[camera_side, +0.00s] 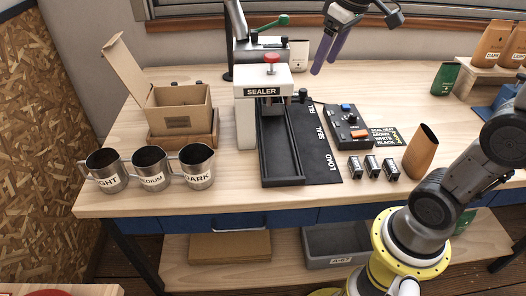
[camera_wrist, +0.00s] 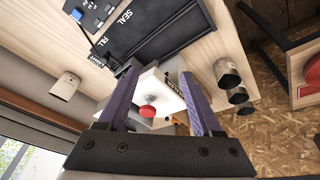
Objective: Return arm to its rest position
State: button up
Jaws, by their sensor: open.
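My gripper (camera_side: 331,52) shows at the top of the side view, raised above the back of the bench. Its two purple fingers point down. In the wrist view my gripper (camera_wrist: 160,95) has its fingers spread apart with nothing held between them. The white sealer (camera_side: 262,92) with a red knob (camera_side: 271,58) stands on the bench to the left of my gripper. In the wrist view the red knob (camera_wrist: 148,111) appears between the fingers, but farther off and apart from them.
Steel cups (camera_side: 150,168) stand at the front left, by an open cardboard box (camera_side: 180,108). A black tray (camera_side: 281,145), a control panel (camera_side: 347,125), small blocks (camera_side: 372,165) and a brown pouch (camera_side: 421,151) occupy the middle. More pouches (camera_side: 491,43) stand on a riser at the back right.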

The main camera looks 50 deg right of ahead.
jog(key=s+a+f+t, duration=0.1)
jog(key=s+a+f, duration=0.2)
jog(key=s, duration=0.4)
jog(key=s+a+f+t, duration=0.1)
jog(key=s+a+f, duration=0.2)
jog(key=s+f, duration=0.2)
jog(key=shift+s+f+y, duration=0.15)
jog(key=shift+s+y, duration=0.15)
jog(key=shift+s, duration=0.9)
